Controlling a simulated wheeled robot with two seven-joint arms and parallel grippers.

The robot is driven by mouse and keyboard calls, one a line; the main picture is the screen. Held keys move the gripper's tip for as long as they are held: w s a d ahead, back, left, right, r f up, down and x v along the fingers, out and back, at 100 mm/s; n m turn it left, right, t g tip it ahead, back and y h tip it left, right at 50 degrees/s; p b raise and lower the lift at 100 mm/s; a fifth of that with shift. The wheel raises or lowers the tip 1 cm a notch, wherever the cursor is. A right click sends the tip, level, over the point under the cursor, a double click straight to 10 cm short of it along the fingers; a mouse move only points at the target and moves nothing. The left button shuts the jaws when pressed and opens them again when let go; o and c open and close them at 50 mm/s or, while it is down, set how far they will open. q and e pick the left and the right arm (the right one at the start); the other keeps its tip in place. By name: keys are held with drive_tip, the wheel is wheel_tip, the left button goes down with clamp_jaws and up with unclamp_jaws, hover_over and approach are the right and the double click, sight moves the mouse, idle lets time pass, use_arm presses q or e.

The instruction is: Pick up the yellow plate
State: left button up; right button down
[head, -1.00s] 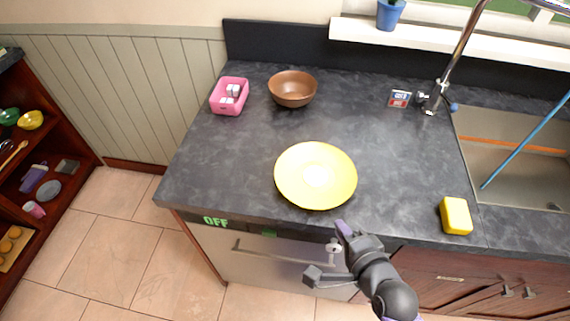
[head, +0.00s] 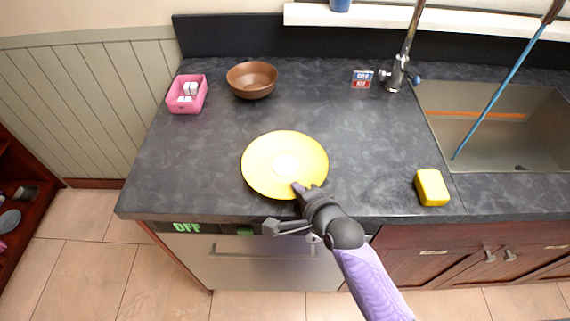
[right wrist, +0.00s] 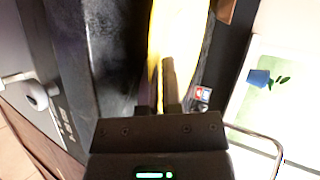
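The yellow plate (head: 265,165) lies near the front edge of the dark countertop in the head view. My right gripper (head: 304,188) is at the plate's near-right rim. In the right wrist view, my right gripper's fingers (right wrist: 159,92) are close together, with a narrow strip of the plate (right wrist: 180,40) between them. One finger lies across the plate's face and the other is at its edge. The fingers look closed on the rim. The plate looks to be still resting on the counter. My left gripper is not in view.
A brown bowl (head: 252,80) and a pink basket (head: 187,94) stand behind the plate. A yellow sponge (head: 432,187) is to the right, by the sink (head: 500,150). The faucet (head: 399,75) stands at the back. The counter (head: 360,150) between plate and sponge is clear.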

idle(0.3)
wheel_tip(320, 180, up, 9)
drive_tip(key=p, duration=0.4)
drive_tip(key=shift+r, duration=0.5)
drive_tip(key=c, duration=1.3)
unclamp_jaws()
clamp_jaws()
